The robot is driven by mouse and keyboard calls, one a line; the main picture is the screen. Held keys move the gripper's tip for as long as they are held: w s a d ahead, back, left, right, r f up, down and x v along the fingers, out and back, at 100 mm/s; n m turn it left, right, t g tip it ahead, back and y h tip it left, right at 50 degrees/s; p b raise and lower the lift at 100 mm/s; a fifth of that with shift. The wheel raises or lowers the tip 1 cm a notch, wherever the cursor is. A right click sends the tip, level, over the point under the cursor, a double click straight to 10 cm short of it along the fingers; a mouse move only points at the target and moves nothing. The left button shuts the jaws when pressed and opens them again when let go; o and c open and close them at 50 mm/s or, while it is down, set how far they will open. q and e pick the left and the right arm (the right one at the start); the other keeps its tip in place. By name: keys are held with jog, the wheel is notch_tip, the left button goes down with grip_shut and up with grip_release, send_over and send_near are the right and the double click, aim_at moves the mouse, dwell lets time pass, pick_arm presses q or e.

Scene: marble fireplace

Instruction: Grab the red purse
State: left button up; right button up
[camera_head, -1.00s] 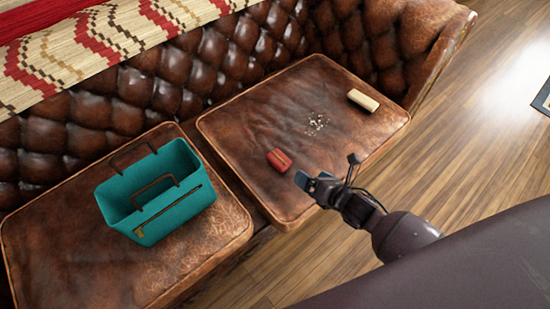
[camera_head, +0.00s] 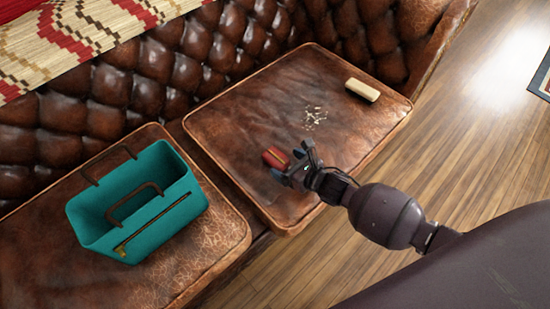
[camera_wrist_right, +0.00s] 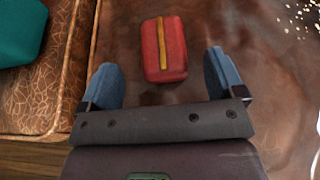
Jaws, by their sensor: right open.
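The red purse (camera_head: 272,158), small with a yellow strip along its top, lies on the right sofa cushion. In the right wrist view the purse (camera_wrist_right: 164,50) is just ahead of my right gripper (camera_wrist_right: 166,76), roughly centred between the line of its two blue fingertips. The right gripper is open and empty, with a finger on either side of the purse's near end. In the head view the right gripper (camera_head: 291,162) partly covers the purse. My left gripper is not in view.
A teal handbag (camera_head: 140,205) with brown handles stands on the left cushion (camera_head: 225,235). A cream block (camera_head: 362,90) and scattered light bits (camera_head: 315,117) lie on the right cushion (camera_head: 250,105). The tufted backrest (camera_head: 190,60) rises behind.

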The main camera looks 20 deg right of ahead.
aim_at(275, 156)
jog(key=shift+w+a+f, duration=0.15)
jog(key=shift+w+f, duration=0.1)
jog(key=shift+w, duration=0.2)
jog(key=b+x, duration=0.2)
jog(key=x, duration=0.1)
jog(key=shift+w+a, duration=0.15)
jog(key=shift+w, duration=0.5)
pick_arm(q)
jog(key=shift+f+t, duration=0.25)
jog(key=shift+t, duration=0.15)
pick_arm(e)
jog(key=c, duration=1)
jog(key=shift+r, duration=0.1)
jog(key=shift+c, duration=0.2)
